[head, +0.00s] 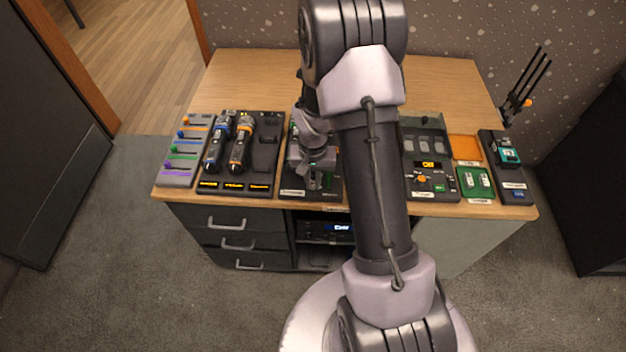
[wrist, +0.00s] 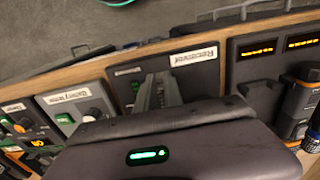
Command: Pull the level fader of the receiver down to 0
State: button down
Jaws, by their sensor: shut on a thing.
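The receiver (wrist: 205,76) is a dark panel set near the table's front edge, with a white "Receiver" label in the wrist view. In the head view the receiver (head: 297,186) is partly covered by my arm and gripper. My gripper (head: 316,178) points down over it. In the wrist view the fingers of my gripper (wrist: 158,92) reach onto the panel beside the label and are shut on the level fader's knob. The knob itself is hidden by the fingers, and I cannot read the fader's position.
Left of the receiver are a microphone tray (head: 264,172) and a panel of coloured faders (head: 178,180). The table's back is clear.

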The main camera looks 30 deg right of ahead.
aim_at(313, 184)
jog(key=shift+s+f, duration=0.1)
jog(key=c, duration=1.5)
grip_release()
jog(key=shift+o, duration=0.2)
notch_tip(313, 184, up, 18)
jog(key=p, duration=0.6)
jog(key=shift+f, duration=0.25)
